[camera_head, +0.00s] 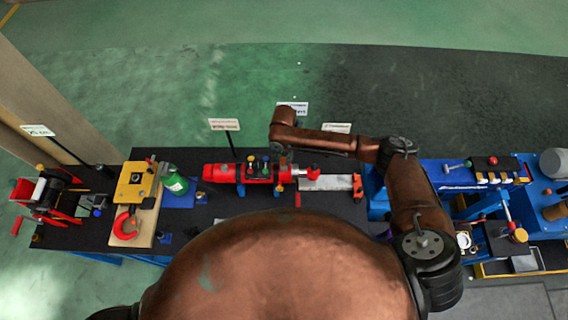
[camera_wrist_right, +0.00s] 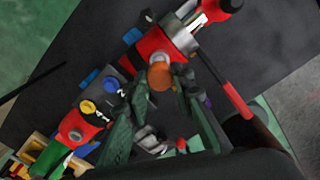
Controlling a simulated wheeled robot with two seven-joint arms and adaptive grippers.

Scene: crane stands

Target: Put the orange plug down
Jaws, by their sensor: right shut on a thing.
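My right gripper (camera_wrist_right: 170,92) is shut on the orange plug (camera_wrist_right: 160,76), which shows as a round orange end at the fingertips in the right wrist view. The plug is over or against the red cylinder (camera_wrist_right: 150,47); I cannot tell whether it touches. In the head view the right gripper (camera_head: 282,147) hangs above the right part of the red cylinder (camera_head: 222,172), and the plug is too small to make out. A blue knob (camera_wrist_right: 111,84) and a yellow knob (camera_wrist_right: 88,107) stand on the cylinder's dark block beside the fingers. My left gripper is not in view.
A grey plate (camera_head: 325,183) with a red end piece lies right of the cylinder. A red hook (camera_head: 123,226) and a green bottle (camera_head: 175,182) are at left. Small signs (camera_head: 224,125) stand behind the bench. Blue machinery (camera_head: 470,172) fills the right.

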